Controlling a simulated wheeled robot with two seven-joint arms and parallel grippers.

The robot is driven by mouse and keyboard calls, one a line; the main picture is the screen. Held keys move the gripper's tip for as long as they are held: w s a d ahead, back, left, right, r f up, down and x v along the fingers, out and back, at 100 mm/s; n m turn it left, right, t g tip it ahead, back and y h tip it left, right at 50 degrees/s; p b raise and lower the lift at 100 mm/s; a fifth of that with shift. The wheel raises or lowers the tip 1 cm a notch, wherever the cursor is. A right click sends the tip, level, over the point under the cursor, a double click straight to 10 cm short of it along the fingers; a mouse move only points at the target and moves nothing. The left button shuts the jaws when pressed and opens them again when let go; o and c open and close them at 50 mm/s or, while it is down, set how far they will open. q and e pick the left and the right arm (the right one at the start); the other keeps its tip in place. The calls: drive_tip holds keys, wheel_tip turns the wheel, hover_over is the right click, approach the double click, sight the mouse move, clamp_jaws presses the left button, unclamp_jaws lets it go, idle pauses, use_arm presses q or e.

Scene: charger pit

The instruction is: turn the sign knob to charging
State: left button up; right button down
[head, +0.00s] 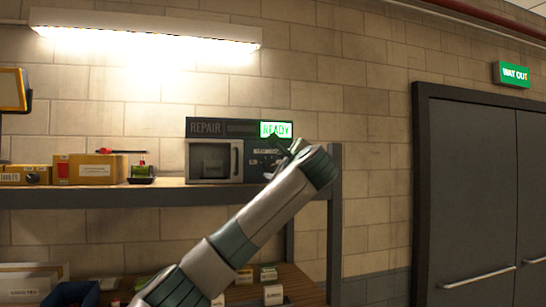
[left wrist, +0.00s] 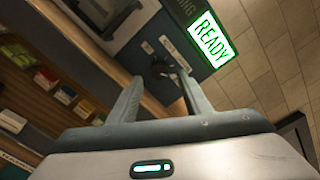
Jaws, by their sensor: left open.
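The sign (head: 224,127) stands on the shelf unit, with a dark REPAIR part at left, a dark middle part too dim to read, and READY (head: 276,129) lit green at right. READY also glows in the left wrist view (left wrist: 211,40). The dark knob (left wrist: 160,70) sits on the panel below the sign and shows between my fingertips in the left wrist view. My left gripper (head: 283,150) is at the panel's right side, open around the line to the knob; it shows in the left wrist view (left wrist: 160,88). Contact cannot be told. My arm hides part of the panel.
A microwave-like box (head: 212,160) adjoins the panel on the left. Small boxes lie on the lower shelf. A dark double door (head: 470,190) is at right.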

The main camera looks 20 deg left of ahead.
sight(271, 166)
use_arm(q)
drive_tip(key=shift+p+x, duration=0.75)
drive_tip(key=shift+x, duration=0.95)
drive_tip(key=c, duration=0.9)
drive_tip(key=shift+c, duration=0.8)
